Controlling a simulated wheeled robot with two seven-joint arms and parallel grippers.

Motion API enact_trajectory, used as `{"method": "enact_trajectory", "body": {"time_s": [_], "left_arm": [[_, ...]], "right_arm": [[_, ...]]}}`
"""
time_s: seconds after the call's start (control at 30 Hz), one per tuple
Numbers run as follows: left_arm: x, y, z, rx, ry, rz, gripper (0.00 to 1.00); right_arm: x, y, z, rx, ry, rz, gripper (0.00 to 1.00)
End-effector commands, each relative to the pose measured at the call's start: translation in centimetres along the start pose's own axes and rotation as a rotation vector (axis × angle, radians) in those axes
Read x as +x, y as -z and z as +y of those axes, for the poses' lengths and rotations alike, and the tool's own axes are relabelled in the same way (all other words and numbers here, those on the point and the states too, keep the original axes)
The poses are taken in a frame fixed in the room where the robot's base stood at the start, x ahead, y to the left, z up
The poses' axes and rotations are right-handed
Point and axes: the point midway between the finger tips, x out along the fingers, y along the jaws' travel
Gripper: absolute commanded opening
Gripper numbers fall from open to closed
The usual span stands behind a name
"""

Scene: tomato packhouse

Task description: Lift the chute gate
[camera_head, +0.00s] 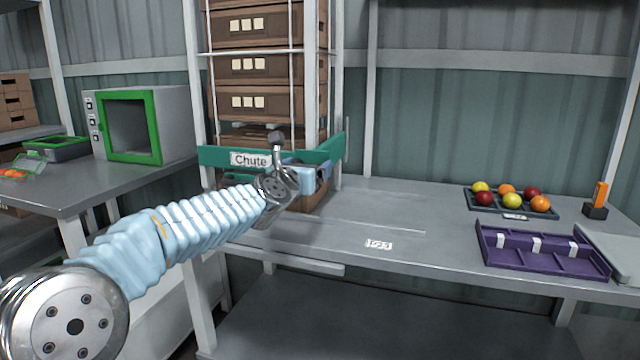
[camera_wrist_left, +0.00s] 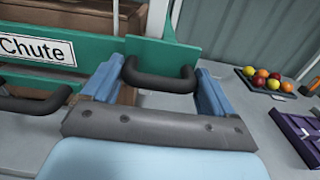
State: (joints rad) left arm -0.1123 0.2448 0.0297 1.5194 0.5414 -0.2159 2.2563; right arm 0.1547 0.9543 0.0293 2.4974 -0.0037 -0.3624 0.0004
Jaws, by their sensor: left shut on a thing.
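The green chute gate (camera_head: 215,156) with its white "Chute" label crosses the front of a tall rack of stacked brown crates. In the left wrist view the gate (camera_wrist_left: 98,47) shows two dark handles. My left gripper (camera_head: 318,172) is at the gate's right end. In the left wrist view its blue fingers (camera_wrist_left: 160,85) are on either side of the right dark handle (camera_wrist_left: 160,80) and shut on it. The left dark handle (camera_wrist_left: 35,102) is free. A brown crate shows partly behind and below the gate. My right gripper is not in view.
The grey bench (camera_head: 350,215) is clear in the middle. To the right are a dark tray of tomatoes (camera_head: 512,215), a purple divided tray (camera_head: 540,262) and an orange-and-black item (camera_head: 597,202). A green-framed box (camera_head: 130,128) stands on the left table.

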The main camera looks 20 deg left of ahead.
Motion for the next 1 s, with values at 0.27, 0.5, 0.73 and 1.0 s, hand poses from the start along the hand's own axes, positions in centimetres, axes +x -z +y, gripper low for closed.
{"method": "enact_trajectory", "body": {"time_s": [0.27,0.5,0.73,1.0], "left_arm": [[-0.1,-0.7,0.8,0.001,0.003,-0.002,0.32],[-0.1,-0.8,0.8,0.001,0.002,-0.004,1.00],[-0.3,-0.6,0.8,0.001,0.002,0.000,1.00],[-4.7,-0.4,0.8,0.002,0.003,-0.002,1.00]], "right_arm": [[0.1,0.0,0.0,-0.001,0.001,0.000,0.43],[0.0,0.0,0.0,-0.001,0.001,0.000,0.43],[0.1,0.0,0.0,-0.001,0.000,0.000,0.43],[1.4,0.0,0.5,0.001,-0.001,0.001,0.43]]}}
